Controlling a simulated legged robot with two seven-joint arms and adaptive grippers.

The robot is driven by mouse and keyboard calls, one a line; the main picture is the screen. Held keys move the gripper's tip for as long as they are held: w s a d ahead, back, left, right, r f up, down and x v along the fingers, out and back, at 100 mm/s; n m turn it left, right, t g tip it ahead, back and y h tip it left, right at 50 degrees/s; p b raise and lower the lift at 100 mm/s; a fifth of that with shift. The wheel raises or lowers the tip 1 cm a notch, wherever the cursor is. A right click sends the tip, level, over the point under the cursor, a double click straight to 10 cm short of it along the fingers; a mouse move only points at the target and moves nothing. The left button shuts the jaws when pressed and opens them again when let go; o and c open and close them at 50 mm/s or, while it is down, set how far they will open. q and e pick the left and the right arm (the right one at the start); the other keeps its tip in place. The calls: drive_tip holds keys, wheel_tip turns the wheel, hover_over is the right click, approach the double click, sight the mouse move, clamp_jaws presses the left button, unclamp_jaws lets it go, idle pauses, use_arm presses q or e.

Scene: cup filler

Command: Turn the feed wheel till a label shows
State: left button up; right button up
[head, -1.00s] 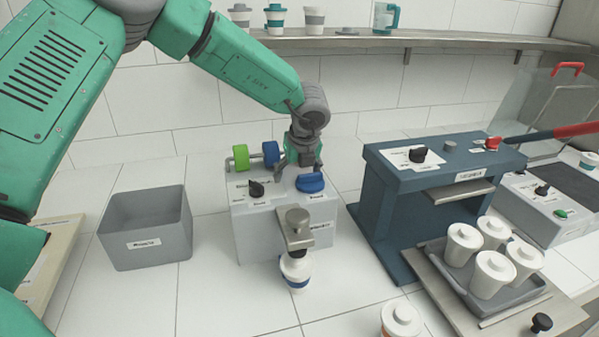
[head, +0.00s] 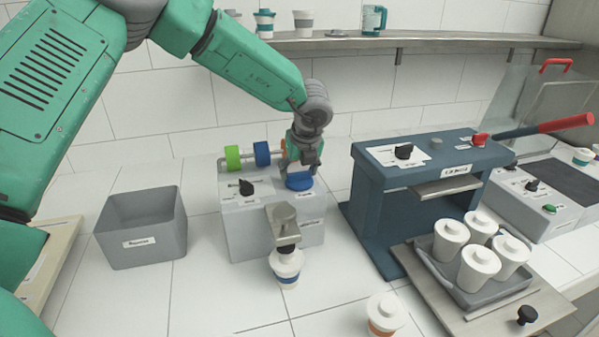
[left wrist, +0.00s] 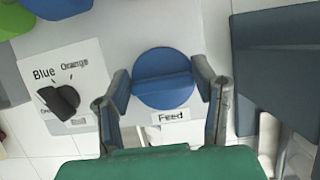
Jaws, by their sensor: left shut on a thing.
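The blue feed wheel (head: 299,182) sits on top of the grey filler box (head: 250,222), at its right. It shows large in the left wrist view (left wrist: 163,80), with a raised bar across it and a "Feed" plate below. My left gripper (head: 302,170) is shut on the wheel, one finger at each side. A white cup with a blue band (head: 287,266) stands under the metal head (head: 284,222) at the front of the box. I cannot make out a label at that head. My right gripper is not in view.
A black knob (left wrist: 60,101) marked Blue and Orange is left of the wheel. Green (head: 233,158) and blue (head: 262,154) rolls stand behind. A grey bin (head: 142,256) is left; a dark blue press (head: 415,185) and a tray of cups (head: 450,282) are right.

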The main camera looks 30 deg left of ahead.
use_arm(q)
drive_tip(key=shift+d, duration=0.3)
drive_tip(key=shift+s+a+f, duration=0.15)
drive_tip(key=shift+f, duration=0.05)
drive_tip(key=shift+m, duration=0.3)
